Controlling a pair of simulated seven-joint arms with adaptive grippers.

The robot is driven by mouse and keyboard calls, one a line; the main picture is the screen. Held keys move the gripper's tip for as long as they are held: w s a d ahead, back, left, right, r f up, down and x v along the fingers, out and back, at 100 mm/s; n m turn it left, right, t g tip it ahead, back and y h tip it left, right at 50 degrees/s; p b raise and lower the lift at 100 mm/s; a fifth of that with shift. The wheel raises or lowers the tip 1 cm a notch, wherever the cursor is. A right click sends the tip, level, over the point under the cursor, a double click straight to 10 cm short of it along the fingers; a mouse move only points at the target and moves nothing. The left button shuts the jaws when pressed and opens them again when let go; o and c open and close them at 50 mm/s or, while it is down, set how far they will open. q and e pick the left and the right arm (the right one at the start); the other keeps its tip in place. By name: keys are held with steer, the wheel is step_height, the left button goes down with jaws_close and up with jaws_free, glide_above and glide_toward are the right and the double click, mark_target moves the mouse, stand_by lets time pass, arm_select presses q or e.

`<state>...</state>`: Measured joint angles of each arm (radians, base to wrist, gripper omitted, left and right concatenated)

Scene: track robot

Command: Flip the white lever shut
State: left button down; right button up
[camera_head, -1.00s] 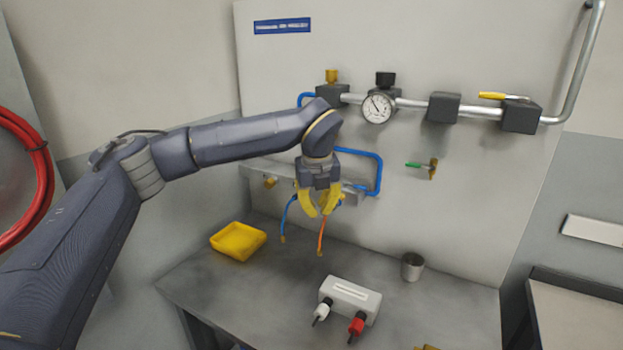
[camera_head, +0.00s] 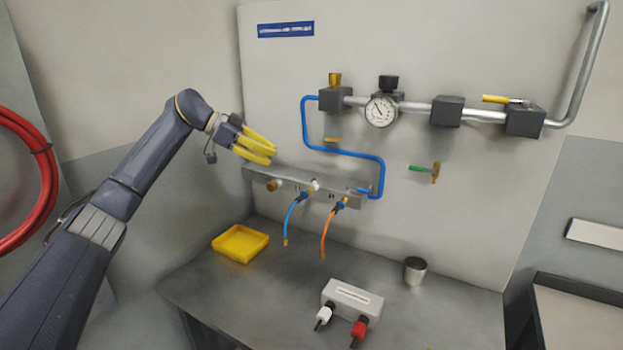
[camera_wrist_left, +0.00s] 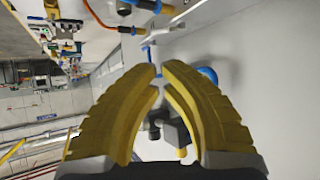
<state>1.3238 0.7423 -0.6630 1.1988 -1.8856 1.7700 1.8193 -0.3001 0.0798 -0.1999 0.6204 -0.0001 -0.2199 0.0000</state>
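A small white lever (camera_head: 313,185) stands on the grey manifold bar (camera_head: 262,176) on the wall panel. A white T-shaped part, likely this lever, also shows beyond the fingertips in the left wrist view (camera_wrist_left: 150,44). My left gripper (camera_head: 273,156) is left of the lever and higher in the picture, apart from it. Its yellow fingers (camera_wrist_left: 158,80) are drawn nearly together, with only a narrow gap at the tips and nothing between them. My right gripper is not in view.
Blue (camera_head: 293,215) and orange (camera_head: 327,232) hoses hang from the manifold. A blue pipe (camera_head: 345,152) runs above it. The bench holds a yellow tray (camera_head: 242,259), a metal cup (camera_head: 415,270) and a white box (camera_head: 350,294) with white and red knobs.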

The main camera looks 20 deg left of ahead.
mark_target(315, 184)
arm_select(q)
steer(key=x, duration=1.4)
steer(key=shift+d, duration=0.15)
